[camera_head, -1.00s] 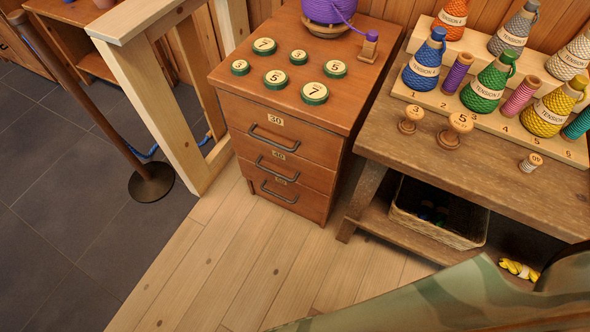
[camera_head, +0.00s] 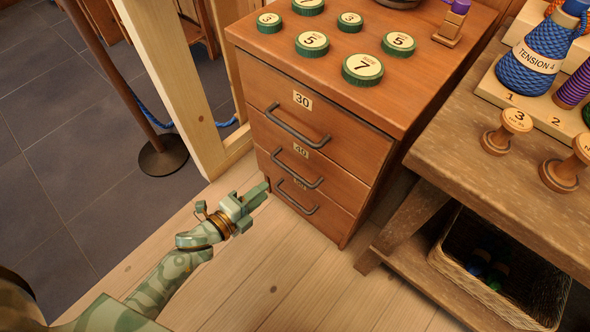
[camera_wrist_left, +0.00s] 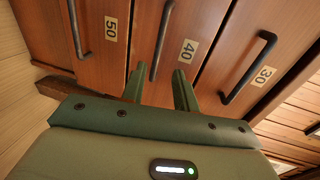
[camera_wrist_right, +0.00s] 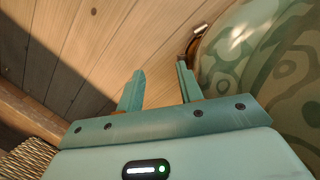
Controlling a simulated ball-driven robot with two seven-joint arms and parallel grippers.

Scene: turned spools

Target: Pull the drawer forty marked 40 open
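The drawer marked 40 (camera_head: 340,185) is the middle one of three in a wooden cabinet and looks closed. Its dark bar handle (camera_head: 298,169) sits below the 40 label. My left gripper (camera_head: 264,189) is low at the cabinet's left front, near the handles. In the left wrist view the drawer 40 label (camera_wrist_left: 188,52) and handle (camera_wrist_left: 161,42) lie ahead of my left gripper (camera_wrist_left: 160,85). Its two fingers are apart, with the handle's near end between them in the picture; contact cannot be told. My right gripper (camera_wrist_right: 158,90) is open and empty over the floor, seen only in its wrist view.
Drawer 30 (camera_head: 345,138) is above and drawer 50 (camera_head: 325,215) below. Numbered green discs (camera_head: 362,69) lie on the cabinet top. A workbench (camera_head: 450,150) with spools and a basket (camera_head: 480,275) stands at right. A wooden post (camera_head: 180,90) stands left. Floor in front is clear.

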